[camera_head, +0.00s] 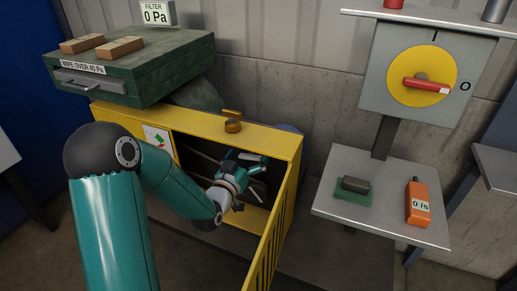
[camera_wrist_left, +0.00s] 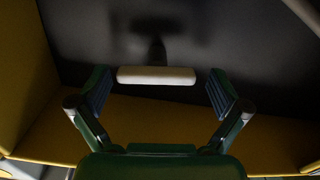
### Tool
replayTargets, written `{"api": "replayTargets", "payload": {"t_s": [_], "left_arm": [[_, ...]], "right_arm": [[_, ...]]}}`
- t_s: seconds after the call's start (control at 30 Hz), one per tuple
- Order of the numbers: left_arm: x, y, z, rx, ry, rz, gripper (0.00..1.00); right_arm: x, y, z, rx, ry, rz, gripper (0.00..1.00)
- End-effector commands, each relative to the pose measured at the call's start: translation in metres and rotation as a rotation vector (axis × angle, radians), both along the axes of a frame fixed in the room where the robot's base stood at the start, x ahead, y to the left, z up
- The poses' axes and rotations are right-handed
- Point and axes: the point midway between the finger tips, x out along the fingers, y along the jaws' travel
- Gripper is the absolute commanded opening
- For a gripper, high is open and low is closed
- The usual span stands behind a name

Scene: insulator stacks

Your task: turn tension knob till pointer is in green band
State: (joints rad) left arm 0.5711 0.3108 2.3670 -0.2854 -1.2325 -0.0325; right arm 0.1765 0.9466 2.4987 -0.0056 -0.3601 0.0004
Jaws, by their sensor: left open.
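My left gripper (camera_head: 246,166) reaches into the open yellow cabinet (camera_head: 262,140). In the left wrist view the left gripper (camera_wrist_left: 160,78) is open. A pale rounded bar (camera_wrist_left: 156,76), which looks like a knob's grip, lies between its fingertips with a small gap at each side. A dark stem and shadow show behind the bar; I cannot tell if this is the tension knob. A white gauge card (camera_head: 156,138) with green and red marks sits on the cabinet front, partly behind my arm; its pointer is too small to read. My right gripper is not in view.
The yellow door (camera_head: 275,232) stands open right of my left arm. A brown knob (camera_head: 233,126) sits on the cabinet top. A green filter box (camera_head: 150,75) stands left. A yellow dial with red handle (camera_head: 425,85) and a grey shelf (camera_head: 390,215) are at the right.

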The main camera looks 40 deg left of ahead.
Motion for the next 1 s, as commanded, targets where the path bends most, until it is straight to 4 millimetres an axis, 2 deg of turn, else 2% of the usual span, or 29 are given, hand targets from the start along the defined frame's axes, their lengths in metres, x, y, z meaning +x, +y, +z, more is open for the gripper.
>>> {"api": "replayTargets", "payload": {"t_s": [0.3,0.67,0.7,1.0], "left_arm": [[0.0047,-0.0038,-0.0004,0.000,0.000,-0.009,1.00],[0.0059,-0.0050,-0.0005,0.000,0.000,-0.011,0.40],[0.0057,-0.0001,-0.0006,-0.001,0.000,-0.009,0.40],[0.0075,-0.0054,-0.0024,-0.043,-0.014,-0.011,0.40]], "right_arm": [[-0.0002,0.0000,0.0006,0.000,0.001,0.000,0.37],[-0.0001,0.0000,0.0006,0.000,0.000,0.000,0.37],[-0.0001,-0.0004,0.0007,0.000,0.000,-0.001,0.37],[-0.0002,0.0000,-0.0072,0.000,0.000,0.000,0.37]]}}
